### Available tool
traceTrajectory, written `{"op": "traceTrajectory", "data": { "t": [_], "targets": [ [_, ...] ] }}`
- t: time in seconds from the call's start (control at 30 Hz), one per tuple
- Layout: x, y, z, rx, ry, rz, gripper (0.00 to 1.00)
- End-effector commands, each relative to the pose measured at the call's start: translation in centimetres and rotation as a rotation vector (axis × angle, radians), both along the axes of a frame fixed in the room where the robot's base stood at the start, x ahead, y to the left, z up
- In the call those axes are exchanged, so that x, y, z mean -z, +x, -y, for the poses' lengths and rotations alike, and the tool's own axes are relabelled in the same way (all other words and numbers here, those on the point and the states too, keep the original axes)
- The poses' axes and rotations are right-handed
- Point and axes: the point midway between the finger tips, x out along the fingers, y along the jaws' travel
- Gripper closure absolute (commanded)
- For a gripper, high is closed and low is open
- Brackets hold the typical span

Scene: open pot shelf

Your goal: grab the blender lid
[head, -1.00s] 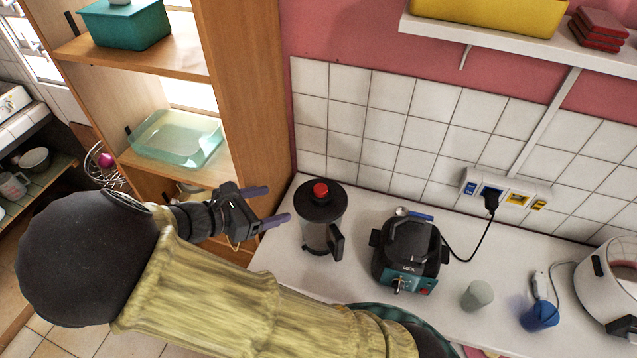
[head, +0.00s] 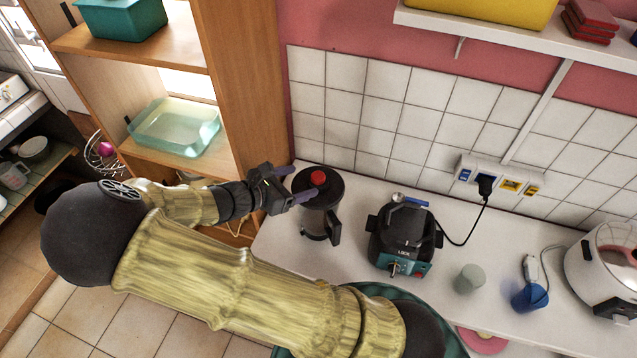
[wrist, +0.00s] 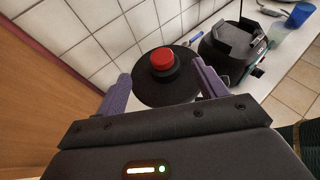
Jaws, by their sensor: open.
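The blender lid (head: 318,184) is a dark disc with a red knob on top, seated on the blender jug (head: 318,222) at the left end of the white counter. My gripper (head: 297,184) is open at the lid's left side in the head view, with its fingers pointing toward it. In the wrist view the lid (wrist: 165,84) and its red knob (wrist: 162,59) lie ahead, between the two purple fingers of my gripper (wrist: 163,88). Nothing is held. I cannot tell whether a finger touches the lid. The jug is hidden under the lid in the wrist view.
A wooden shelf unit (head: 255,90) rises at the left, holding a glass dish (head: 175,128). The tiled wall (head: 385,100) is close behind.

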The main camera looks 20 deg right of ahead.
Motion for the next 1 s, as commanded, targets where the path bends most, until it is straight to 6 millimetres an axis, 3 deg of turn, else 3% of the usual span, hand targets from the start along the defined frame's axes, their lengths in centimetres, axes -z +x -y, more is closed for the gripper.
{"op": "traceTrajectory", "data": {
  "t": [0.2, 0.67, 1.0],
  "targets": [
    [1.0, 1.1, 2.7, 0.002, -0.003, -0.001, 0.29],
    [1.4, 1.3, 3.3, 0.003, 0.0, -0.001, 0.29],
    [2.7, 2.2, 6.0, -0.001, -0.003, -0.001, 0.29]
  ]
}}
